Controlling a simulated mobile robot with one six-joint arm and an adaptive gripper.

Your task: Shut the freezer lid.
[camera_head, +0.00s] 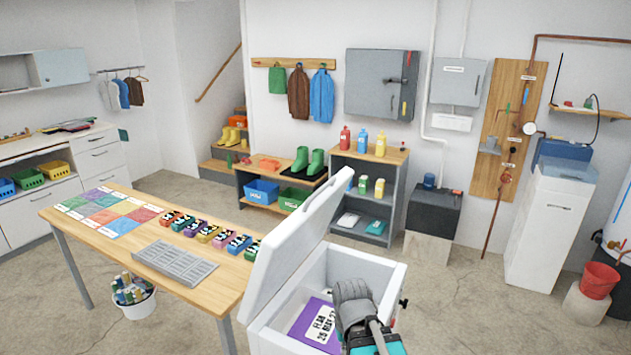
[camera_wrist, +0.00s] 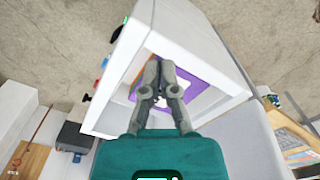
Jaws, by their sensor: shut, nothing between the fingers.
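The white chest freezer (camera_head: 385,275) stands at the bottom centre of the head view, to the right of the wooden table. Its lid (camera_head: 296,240) is up, tilted steeply on the left side of the box. A purple package with a white label (camera_head: 316,322) lies inside. My gripper (camera_head: 350,292) is in front of the freezer's opening in the head view and hides part of it. In the wrist view the grey fingers (camera_wrist: 161,80) are close together and empty, over the open freezer (camera_wrist: 207,40) and its purple package (camera_wrist: 185,70).
A wooden table (camera_head: 110,244) with coloured cards, several small colourful packs and a grey tray stands left of the lid. A grey shelf (camera_head: 367,215) and a black box (camera_head: 433,210) stand behind the freezer. The floor (camera_head: 440,300) right of it is clear.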

